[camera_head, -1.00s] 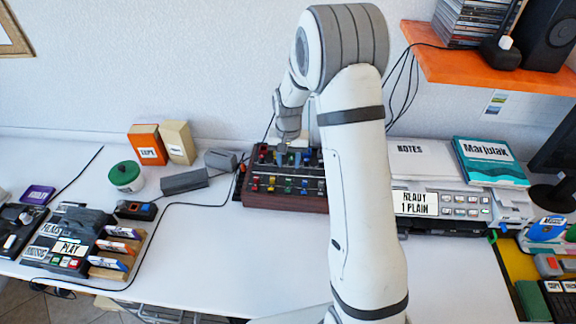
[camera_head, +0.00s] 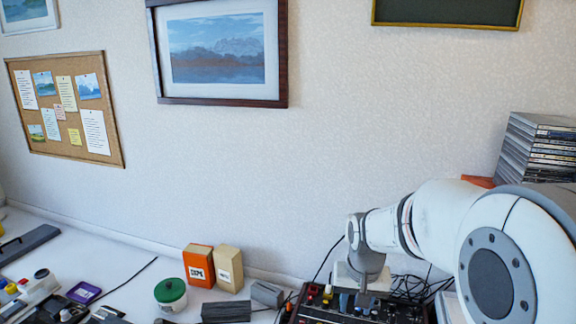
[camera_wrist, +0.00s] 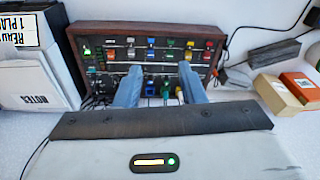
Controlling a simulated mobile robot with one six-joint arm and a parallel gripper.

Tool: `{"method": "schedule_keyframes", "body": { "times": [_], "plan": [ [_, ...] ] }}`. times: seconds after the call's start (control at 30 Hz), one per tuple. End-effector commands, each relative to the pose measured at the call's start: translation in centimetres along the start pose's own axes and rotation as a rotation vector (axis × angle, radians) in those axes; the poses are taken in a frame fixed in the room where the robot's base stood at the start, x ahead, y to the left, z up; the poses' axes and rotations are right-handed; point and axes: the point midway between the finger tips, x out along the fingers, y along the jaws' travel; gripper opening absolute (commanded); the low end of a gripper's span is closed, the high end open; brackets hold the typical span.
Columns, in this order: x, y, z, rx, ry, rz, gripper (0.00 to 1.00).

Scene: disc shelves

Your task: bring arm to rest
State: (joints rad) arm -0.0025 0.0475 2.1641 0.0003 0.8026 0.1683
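My gripper (camera_wrist: 159,86) shows in the wrist view with its two blue-grey fingers apart. Nothing is held between them. The mixer-like console (camera_wrist: 90,45), dark with a reddish-brown frame and rows of coloured switches, lies beyond and below the fingertips. Several coloured plugs show on the console between the fingers, but I cannot tell how far the tips are from it. In the head view my gripper sits low at the right, over the console (camera_head: 318,316), partly hidden by the arm's own parts. My arm fills the lower right there.
An orange box (camera_head: 198,266), a tan box (camera_head: 229,269) and a green-lidded jar (camera_head: 171,295) stand left of the console. Stacked discs (camera_head: 540,148) are at the right, close to my arm. The wall with a framed picture (camera_head: 283,50) has open space before it.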

Motion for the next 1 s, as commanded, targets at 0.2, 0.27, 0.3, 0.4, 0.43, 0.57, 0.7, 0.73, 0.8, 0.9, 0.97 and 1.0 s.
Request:
{"method": "schedule_keyframes", "body": {
  "times": [0.2,0.27,0.3,0.4,0.43,0.57,0.7,0.73,0.8,0.9,0.97,1.0],
  "plan": [
    [-4.9,1.3,6.5,-0.069,0.069,-0.008,0.36],
    [-5.7,1.7,8.3,-0.088,0.084,-0.009,0.36],
    [-6.2,1.9,9.4,-0.100,0.095,-0.010,0.36],
    [-7.0,2.3,11.9,-0.127,0.118,-0.010,0.36],
    [-7.1,2.5,12.5,-0.134,0.122,-0.010,0.36],
    [-7.4,2.7,14.4,-0.153,0.138,-0.010,0.36],
    [-7.4,2.8,15.1,-0.162,0.143,-0.009,0.36],
    [-7.4,2.8,15.1,-0.163,0.143,-0.009,0.36],
    [-7.4,2.8,15.1,-0.163,0.143,-0.009,0.36],
    [-7.4,2.8,15.1,-0.163,0.143,-0.009,0.36],
    [-7.4,2.8,15.1,-0.163,0.143,-0.009,0.36],
    [-7.4,2.8,15.1,-0.163,0.143,-0.009,0.36]
  ]
}}
